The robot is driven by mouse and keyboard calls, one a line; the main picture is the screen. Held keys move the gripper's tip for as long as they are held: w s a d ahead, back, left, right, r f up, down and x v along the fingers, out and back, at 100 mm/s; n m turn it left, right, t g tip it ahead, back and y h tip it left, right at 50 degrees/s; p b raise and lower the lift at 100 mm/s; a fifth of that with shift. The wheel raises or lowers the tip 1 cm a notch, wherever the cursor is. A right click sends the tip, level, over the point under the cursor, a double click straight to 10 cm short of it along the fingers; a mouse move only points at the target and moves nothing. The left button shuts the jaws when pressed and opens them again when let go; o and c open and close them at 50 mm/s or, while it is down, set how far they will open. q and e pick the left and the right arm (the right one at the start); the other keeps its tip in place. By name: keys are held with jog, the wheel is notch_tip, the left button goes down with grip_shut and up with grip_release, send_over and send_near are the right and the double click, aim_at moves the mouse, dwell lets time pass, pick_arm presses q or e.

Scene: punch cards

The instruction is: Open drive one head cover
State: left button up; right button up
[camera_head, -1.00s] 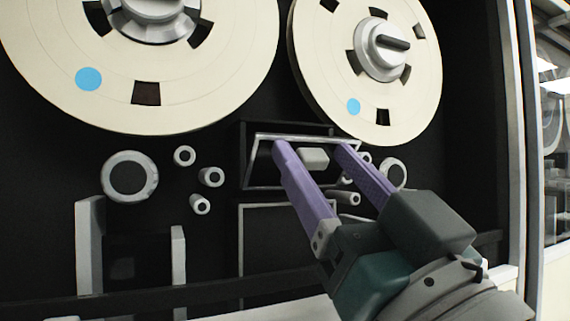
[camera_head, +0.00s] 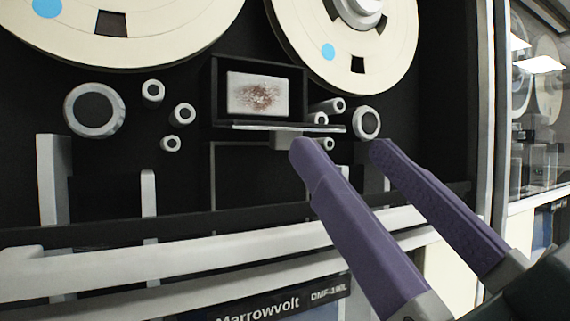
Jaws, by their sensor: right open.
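The head cover (camera_head: 290,128) of the tape drive is swung down and seen nearly edge-on, standing out level below the head opening. Its grey tab (camera_head: 284,141) hangs at the front edge. Behind it, the recess shows a pale head plate (camera_head: 257,95) with a brown, speckled stain. My right gripper (camera_head: 340,148) is open and empty, with two purple fingers. Its left fingertip is beside the tab and overlaps its right end in the picture; I cannot tell if they touch. The right fingertip is farther right, below a roller. My left gripper is out of view.
Two cream tape reels (camera_head: 350,40) sit above. Several grey rollers (camera_head: 95,109) flank the recess. A pale horizontal rail (camera_head: 170,257) crosses the cabinet below, above a label reading Marrowvolt. A pale cabinet edge (camera_head: 492,110) stands at the right.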

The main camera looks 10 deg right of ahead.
aim_at(287, 149)
jog(key=shift+r, duration=0.1)
jog(key=shift+c, duration=0.6)
jog(key=n+g+y+p, duration=0.1)
jog(key=n+p, duration=0.1)
jog(key=n, duration=0.1)
jog(key=r+n+g+y+p, duration=0.1)
jog(key=n+g+y+p, duration=0.1)
jog(key=n+p, duration=0.1)
jog(key=r+n+g+y+p, duration=0.1)
jog(key=n+p, duration=0.1)
jog(key=n, duration=0.2)
jog(key=shift+w+a+r+n+p, duration=0.25)
jog(key=shift+n+p, duration=0.05)
jog(key=shift+p, duration=0.1)
jog(key=shift+c, duration=0.3)
jog(key=w+d+n+g+p, duration=0.2)
jog(key=d+n+g+p, duration=0.35)
jog(key=n, duration=0.65)
jog(key=shift+y, duration=0.3)
jog(key=p+x, duration=0.1)
jog(key=x, duration=0.2)
jog(key=p+x, duration=0.1)
jog(key=x, duration=0.2)
jog(key=s+a+f+p+x, duration=0.1)
jog(key=p+x, duration=0.1)
jog(key=x, duration=0.1)
jog(key=shift+w+a, duration=0.3)
jog(key=shift+a, duration=0.05)
jog(key=shift+w+a, duration=0.3)
jog(key=shift+f, duration=0.1)
